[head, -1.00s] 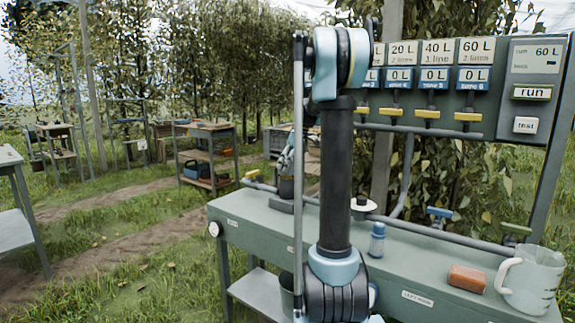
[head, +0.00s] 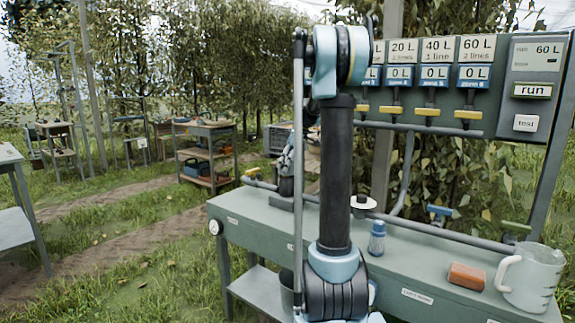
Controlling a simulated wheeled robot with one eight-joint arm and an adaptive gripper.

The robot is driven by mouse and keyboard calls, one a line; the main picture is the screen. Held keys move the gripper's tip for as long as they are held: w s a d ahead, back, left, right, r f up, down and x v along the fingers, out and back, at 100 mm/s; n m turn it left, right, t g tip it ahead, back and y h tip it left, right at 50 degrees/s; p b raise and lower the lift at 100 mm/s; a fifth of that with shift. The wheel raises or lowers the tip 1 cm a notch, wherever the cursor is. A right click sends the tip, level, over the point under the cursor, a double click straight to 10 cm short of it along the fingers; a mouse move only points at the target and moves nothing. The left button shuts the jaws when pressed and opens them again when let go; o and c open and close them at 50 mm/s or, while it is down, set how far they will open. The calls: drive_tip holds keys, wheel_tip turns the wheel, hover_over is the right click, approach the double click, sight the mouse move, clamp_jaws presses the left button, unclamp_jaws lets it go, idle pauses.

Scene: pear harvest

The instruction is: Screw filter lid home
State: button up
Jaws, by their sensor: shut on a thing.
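My gripper (head: 287,161) is at the back left of the green bench, small and partly hidden behind my own arm. It points down over the dark filter housing (head: 286,187), which stands upright on the bench by the pipe. The gripper is shut on what appears to be the filter lid at the top of this housing. The lid itself is hidden by the fingers and my arm, so I cannot tell how it sits on the housing.
The green bench (head: 238,228) carries a white disc with a dark knob (head: 362,203), a blue bottle (head: 377,238), an orange-brown block (head: 467,276) and a clear jug (head: 534,277). A valve panel (head: 426,90) stands behind.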

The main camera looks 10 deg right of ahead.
drive_tip(key=shift+f, duration=1.45)
idle(2.7)
drive_tip(key=o, duration=1.1)
drive_tip(key=shift+o, duration=0.2)
drive_tip(key=v, duration=1.2)
